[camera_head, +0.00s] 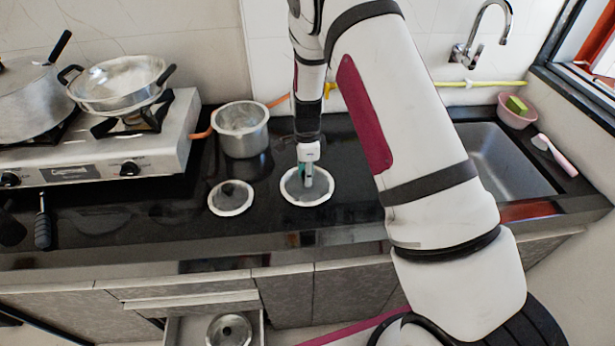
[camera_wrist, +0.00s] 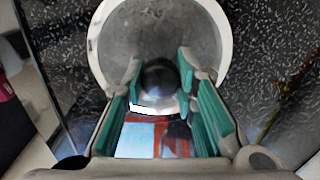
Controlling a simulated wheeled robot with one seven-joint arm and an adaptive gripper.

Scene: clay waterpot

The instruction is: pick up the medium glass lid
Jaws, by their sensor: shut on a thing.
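The glass lid under my gripper (camera_head: 307,173) has a pale rim and a grey centre (camera_head: 324,187). It appears to lie flat on the dark counter, though I cannot tell whether it is slightly raised. In the wrist view the lid (camera_wrist: 160,22) fills the top middle, with its dark rounded knob (camera_wrist: 160,82) between the green-padded fingers of my gripper (camera_wrist: 159,78). The fingers are shut on the knob. A smaller, similar lid (camera_head: 231,207) lies on the counter to the left, apart from my gripper.
An open metal pot (camera_head: 242,140) stands behind the lids. A stove (camera_head: 90,168) with pans is at the left, and a sink (camera_head: 505,165) at the right. An open drawer (camera_head: 185,333) is below.

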